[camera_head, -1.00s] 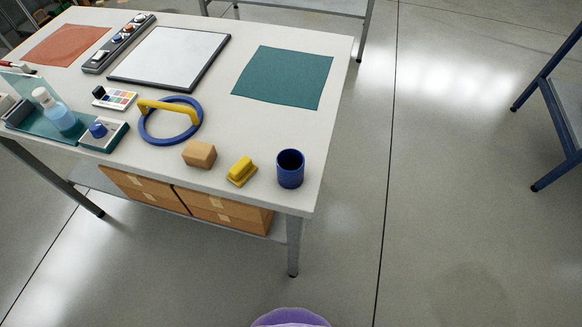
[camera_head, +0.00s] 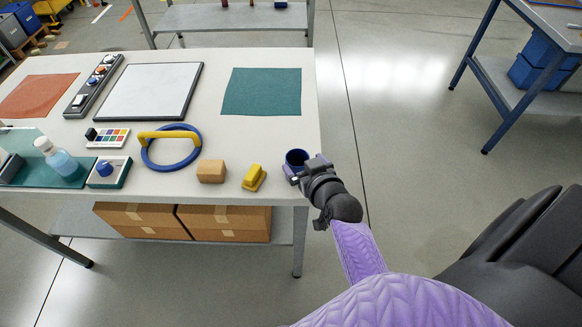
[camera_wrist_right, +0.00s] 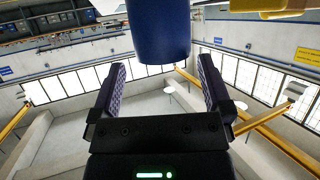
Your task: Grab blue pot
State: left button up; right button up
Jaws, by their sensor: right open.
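The blue pot (camera_head: 296,158) stands upright near the right front corner of the table (camera_head: 228,140) in the head view, partly hidden by my right gripper (camera_head: 294,174). In the right wrist view the pot (camera_wrist_right: 159,32) is a blue cylinder at the top centre. There my right gripper (camera_wrist_right: 160,88) is open, with one finger to each side of the pot's lower end. I cannot tell whether a finger touches it. My left gripper is not in view.
A yellow block (camera_head: 254,178) and a tan block (camera_head: 211,171) lie to the left of the pot. A blue ring with a yellow handle (camera_head: 171,148) is farther left. A teal mat (camera_head: 262,91) lies behind the pot. Open floor is right of the table.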

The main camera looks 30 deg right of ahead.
aim_at(294, 155)
jog(key=w+f, duration=0.1)
jog(key=w+f+b, duration=0.1)
jog(key=w, duration=0.1)
jog(key=shift+d+f, duration=0.1)
jog(key=shift+w+d, duration=0.1)
jog(key=shift+w, duration=0.2)
jog(key=c, duration=1.1)
